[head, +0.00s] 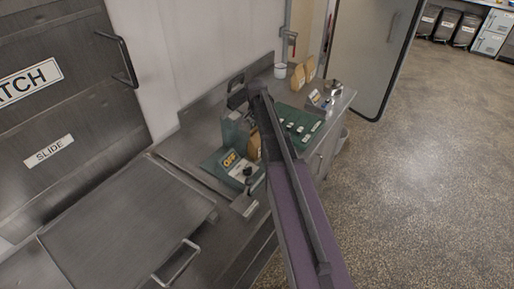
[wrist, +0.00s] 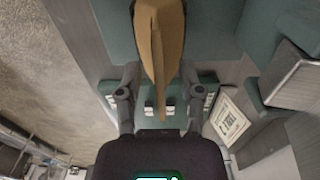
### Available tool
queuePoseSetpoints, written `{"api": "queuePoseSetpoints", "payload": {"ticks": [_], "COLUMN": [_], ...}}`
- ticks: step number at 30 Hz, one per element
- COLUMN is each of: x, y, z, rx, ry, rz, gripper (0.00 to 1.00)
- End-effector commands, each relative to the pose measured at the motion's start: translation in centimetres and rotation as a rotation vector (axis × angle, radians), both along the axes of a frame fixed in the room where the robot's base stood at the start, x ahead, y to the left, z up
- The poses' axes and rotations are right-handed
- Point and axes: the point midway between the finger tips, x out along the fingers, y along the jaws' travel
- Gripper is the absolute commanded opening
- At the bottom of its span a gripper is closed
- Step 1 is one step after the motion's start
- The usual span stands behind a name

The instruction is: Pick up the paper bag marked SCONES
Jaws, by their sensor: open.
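A brown paper bag (head: 254,144) stands on the metal counter, partly hidden behind my arm in the head view. In the wrist view a brown paper bag (wrist: 158,45) is seen nearly edge-on, between the two fingers of my gripper (wrist: 160,75). The fingers are spread, one on each side of it. I cannot tell whether either finger touches it. No marking is readable on this bag. Two more brown paper bags, a nearer one (head: 298,77) and a farther one (head: 310,68), stand at the far end of the counter. Their markings are too small to read.
A white mug (head: 280,70) and a small scale (head: 320,101) are farther back. Open floor lies right.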

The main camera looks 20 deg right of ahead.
Motion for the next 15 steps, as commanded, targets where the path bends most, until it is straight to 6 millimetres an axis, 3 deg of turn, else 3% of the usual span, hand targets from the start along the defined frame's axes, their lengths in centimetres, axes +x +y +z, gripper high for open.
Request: {"api": "queuePoseSetpoints", "payload": {"ticks": [15], "x": [-0.01], "y": [-0.04], "z": [-0.49], "rx": [0.0], "ry": [0.0], "rz": [-0.001], "gripper": [0.49]}}
